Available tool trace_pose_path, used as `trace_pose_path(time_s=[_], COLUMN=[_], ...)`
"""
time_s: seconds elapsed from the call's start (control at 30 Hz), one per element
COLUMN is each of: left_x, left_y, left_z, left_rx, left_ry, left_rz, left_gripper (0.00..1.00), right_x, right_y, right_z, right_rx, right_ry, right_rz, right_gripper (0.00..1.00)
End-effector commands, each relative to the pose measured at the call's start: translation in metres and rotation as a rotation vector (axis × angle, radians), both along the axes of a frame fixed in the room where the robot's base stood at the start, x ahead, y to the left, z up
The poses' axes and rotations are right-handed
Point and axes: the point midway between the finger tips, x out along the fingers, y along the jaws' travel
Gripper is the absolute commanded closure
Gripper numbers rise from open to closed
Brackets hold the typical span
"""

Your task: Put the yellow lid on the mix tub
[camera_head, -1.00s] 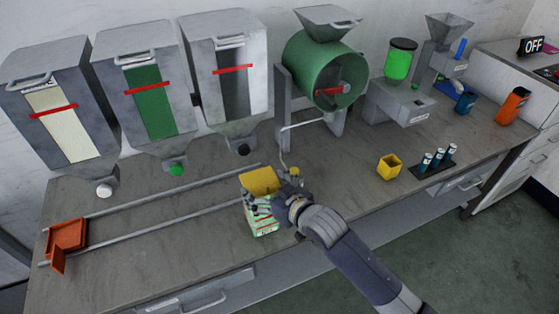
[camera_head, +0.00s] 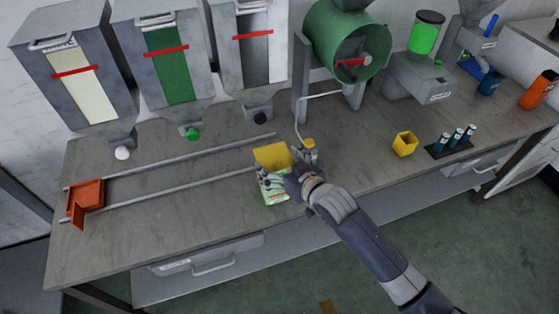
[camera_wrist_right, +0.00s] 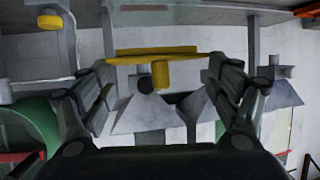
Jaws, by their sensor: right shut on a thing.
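The yellow lid (camera_head: 272,155) is in my right gripper (camera_head: 289,178), near the front middle of the bench. In the right wrist view, the lid (camera_wrist_right: 152,53) is seen edge-on, with its round knob towards the middle of the picture. The fingers of the right gripper (camera_wrist_right: 160,82) stand at both ends of it. Just below the lid in the head view is a pale box with green markings (camera_head: 274,192), apparently the mix tub. Fingers and lid hide much of it. I cannot tell whether lid and box touch. My left gripper is not in view.
Two rails (camera_head: 190,158) run left to an orange tray (camera_head: 86,198). A green drum (camera_head: 345,45) stands behind, its crank with a yellow knob (camera_head: 309,143) close to my right gripper. A small yellow cup (camera_head: 404,144) and a rack of blue tubes (camera_head: 450,142) stand to the right.

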Motion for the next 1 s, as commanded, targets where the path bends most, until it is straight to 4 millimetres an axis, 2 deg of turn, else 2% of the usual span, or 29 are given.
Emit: trace_pose_path(time_s=[0.63, 1.0], left_x=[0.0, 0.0], left_y=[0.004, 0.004], left_z=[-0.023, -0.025], left_rx=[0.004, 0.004], left_ry=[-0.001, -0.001], left_rz=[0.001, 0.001], left_gripper=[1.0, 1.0], right_x=[0.0, 0.0], right_y=[0.0, 0.0], right_z=[-0.041, -0.046], right_rx=[-0.001, 0.0], right_ry=[0.0, -0.001], right_rz=[0.0, 0.0], right_gripper=[0.4, 0.4])
